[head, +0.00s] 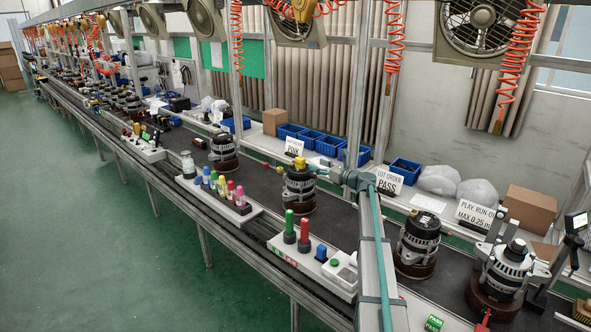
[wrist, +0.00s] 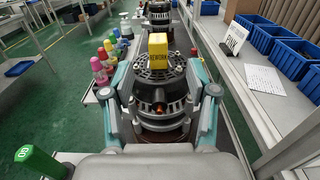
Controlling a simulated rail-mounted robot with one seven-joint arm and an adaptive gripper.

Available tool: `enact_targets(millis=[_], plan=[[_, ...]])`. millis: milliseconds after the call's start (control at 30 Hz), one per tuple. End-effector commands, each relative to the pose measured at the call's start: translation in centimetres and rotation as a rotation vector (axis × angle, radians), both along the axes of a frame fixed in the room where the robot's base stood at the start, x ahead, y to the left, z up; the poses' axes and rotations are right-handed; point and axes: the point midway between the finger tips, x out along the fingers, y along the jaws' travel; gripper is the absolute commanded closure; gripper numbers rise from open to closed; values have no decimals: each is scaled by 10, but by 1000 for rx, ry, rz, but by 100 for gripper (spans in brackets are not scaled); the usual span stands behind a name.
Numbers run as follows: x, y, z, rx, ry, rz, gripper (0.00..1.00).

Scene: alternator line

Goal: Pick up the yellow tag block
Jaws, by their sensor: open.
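The yellow tag block (wrist: 158,49), marked REWORK, sits on top of an alternator (wrist: 160,103) in the wrist view. In the head view the yellow block (head: 300,162) shows on the same alternator (head: 299,188), at mid-conveyor. My gripper (wrist: 160,80) is open, with one finger on each side of the picture and the block between and beyond them. In the head view my gripper (head: 322,171) is just right of the block, at about its height. No contact with the block is visible.
Other alternators stand along the dark conveyor, one to the right (head: 417,240) and one to the left (head: 223,150). Colored marker bottles (head: 222,186) and a green cylinder (wrist: 37,160) stand along the near edge. Blue bins (head: 330,146) and a PINK sign (wrist: 235,40) line the back shelf.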

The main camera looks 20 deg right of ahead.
Motion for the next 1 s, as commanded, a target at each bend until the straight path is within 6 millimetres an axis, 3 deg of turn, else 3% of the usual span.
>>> enact_targets(millis=[400, 667, 1000], plan=[[45, 20, 1, -1, 0, 2, 42], [59, 29, 2, -2, 0, 1, 42], [95, 47, 2, -1, 0, 1, 42]])
